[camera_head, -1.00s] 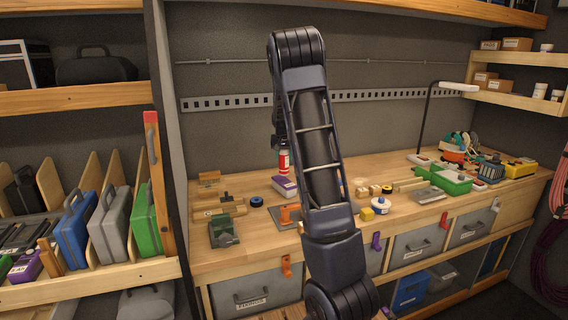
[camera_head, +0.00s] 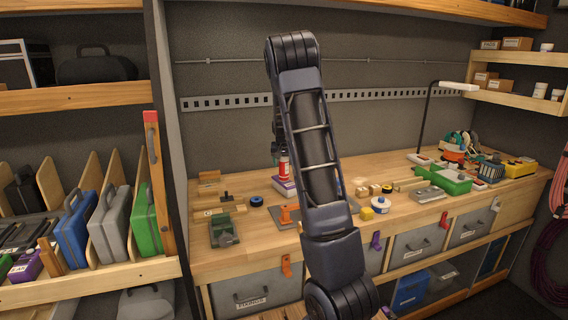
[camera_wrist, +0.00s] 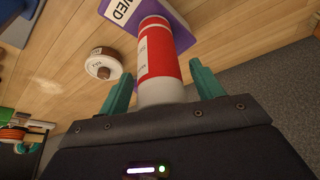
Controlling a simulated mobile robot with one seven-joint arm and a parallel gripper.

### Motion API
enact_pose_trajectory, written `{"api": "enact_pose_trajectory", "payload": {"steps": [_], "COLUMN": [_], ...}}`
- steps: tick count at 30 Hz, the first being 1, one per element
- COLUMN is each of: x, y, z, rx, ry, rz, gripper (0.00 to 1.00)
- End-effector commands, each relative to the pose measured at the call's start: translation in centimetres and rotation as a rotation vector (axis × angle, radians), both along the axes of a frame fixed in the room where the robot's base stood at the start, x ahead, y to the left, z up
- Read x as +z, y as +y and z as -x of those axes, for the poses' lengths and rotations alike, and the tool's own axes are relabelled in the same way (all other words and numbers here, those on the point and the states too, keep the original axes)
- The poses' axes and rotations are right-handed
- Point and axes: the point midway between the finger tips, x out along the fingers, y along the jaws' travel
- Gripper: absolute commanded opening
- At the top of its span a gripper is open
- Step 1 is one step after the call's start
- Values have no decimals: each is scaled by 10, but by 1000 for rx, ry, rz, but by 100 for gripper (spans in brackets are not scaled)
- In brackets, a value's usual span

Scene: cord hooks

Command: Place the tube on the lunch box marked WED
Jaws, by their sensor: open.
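The tube (camera_wrist: 160,62), red with white ends and a white label, stands with its far end at the purple lunch box (camera_wrist: 176,25). Part of that box's white label, reading WED, shows in the wrist view. In the head view the tube (camera_head: 283,166) is upright over the purple box (camera_head: 284,187), apparently touching its top. My gripper (camera_wrist: 161,70) is open, with a teal finger on each side of the tube's near end and a gap to each. In the head view my arm hides most of the gripper.
A round white container with a brown top (camera_wrist: 104,64) is near the box. A dark tape roll (camera_head: 257,200), an orange tool (camera_head: 288,214) and a green tool (camera_head: 223,230) are on the bench (camera_head: 258,240). Clear wood lies between them.

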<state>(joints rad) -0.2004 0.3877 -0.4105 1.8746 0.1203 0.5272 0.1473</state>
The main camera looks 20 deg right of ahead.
Motion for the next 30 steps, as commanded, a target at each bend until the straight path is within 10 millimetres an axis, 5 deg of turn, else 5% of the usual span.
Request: {"api": "enact_pose_trajectory", "payload": {"steps": [7, 21, 30], "x": [14, 93, 115], "y": [2, 15, 18], "z": [4, 34, 45], "rx": [-1, 1, 2], "ry": [-1, -3, -1], "rz": [-1, -1, -3], "gripper": [66, 66, 66]}}
